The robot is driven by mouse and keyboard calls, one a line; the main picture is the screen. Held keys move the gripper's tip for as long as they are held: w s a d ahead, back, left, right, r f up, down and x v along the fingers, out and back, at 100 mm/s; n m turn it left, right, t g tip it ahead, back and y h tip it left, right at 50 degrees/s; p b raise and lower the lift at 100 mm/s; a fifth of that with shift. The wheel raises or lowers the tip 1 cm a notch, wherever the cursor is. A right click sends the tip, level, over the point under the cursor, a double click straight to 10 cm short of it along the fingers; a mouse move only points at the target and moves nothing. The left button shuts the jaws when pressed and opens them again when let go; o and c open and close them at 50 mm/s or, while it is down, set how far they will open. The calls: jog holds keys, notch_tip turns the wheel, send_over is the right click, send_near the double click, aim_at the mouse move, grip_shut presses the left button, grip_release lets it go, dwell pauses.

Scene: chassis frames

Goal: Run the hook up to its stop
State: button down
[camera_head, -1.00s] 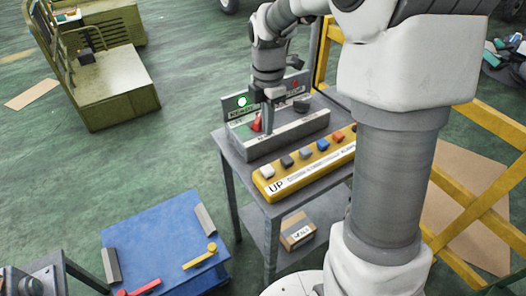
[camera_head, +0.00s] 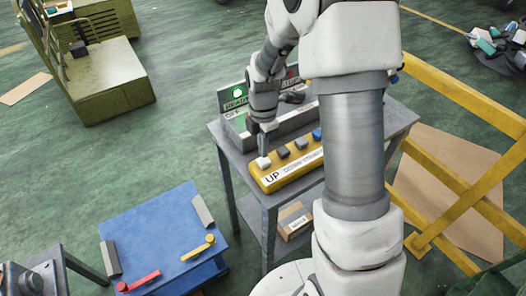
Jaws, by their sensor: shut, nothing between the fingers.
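A yellow button pendant (camera_head: 282,180) lies along the front of a grey table, with "UP" printed at its left end. A white button (camera_head: 263,163) sits above that label, with dark buttons (camera_head: 283,152) and a blue button (camera_head: 316,135) farther right. My gripper (camera_head: 265,153) is shut and empty, pointing down right at the white button; I cannot tell whether it touches it. Behind is a grey control box with a lit green lamp (camera_head: 237,92); my arm hides much of it. I see no hook.
The grey table (camera_head: 226,142) holds the pendant and control box, with a cardboard box (camera_head: 294,222) on its lower shelf. A blue platform (camera_head: 150,235) stands at front left. Yellow railing (camera_head: 460,90) is on the right. Green floor is open at left.

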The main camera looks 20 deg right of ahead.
jog(key=shift+f, duration=1)
